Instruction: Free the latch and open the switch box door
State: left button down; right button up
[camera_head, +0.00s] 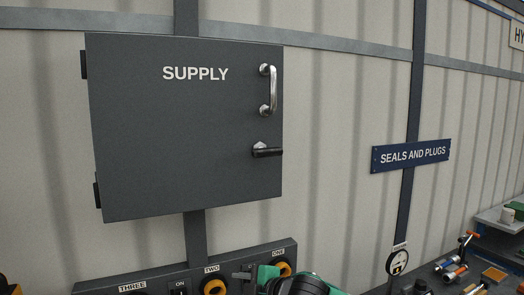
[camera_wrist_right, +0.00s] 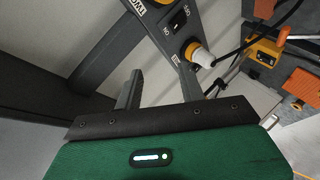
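The dark grey switch box door (camera_head: 180,130), lettered SUPPLY, hangs on the wall in the head view and looks shut. Its hinges are on the left edge. A silver pull handle (camera_head: 267,90) stands upright near the door's right edge. Below it is the latch (camera_head: 266,151), a black lever lying level on a silver pivot. My right gripper (camera_head: 243,273) is low in the head view, below the door and apart from it. In the right wrist view its two fingers (camera_wrist_right: 158,85) stand apart with nothing between them. My left gripper is not in view.
A grey socket panel (camera_head: 150,284) with orange-ringed sockets sits below the box, close to my right gripper. A bench (camera_head: 450,279) with tools is at the lower right. A blue SEALS AND PLUGS sign (camera_head: 411,155) hangs right of the box. The space before the door is clear.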

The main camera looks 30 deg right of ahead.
jog(key=s+d+r+n+t, duration=0.1)
jog(key=d+r+n, duration=0.15)
jog(key=r, duration=0.65)
jog(key=d+r+n+t, duration=0.1)
jog(key=d+r, duration=0.2)
jog(key=r, duration=0.6)
jog(key=n+t+p, duration=0.1)
jog(key=n+t, duration=0.1)
send_near(272, 152)
jog(key=shift+y, duration=0.4)
jog(key=p+x, duration=0.4)
jog(key=x, duration=0.7)
jog(key=shift+w+d+f, duration=0.1)
jog(key=shift+w, duration=0.25)
jog(key=shift+p+x, duration=0.45)
jog(key=shift+x, duration=0.35)
jog(key=shift+f, duration=0.1)
grip_shut()
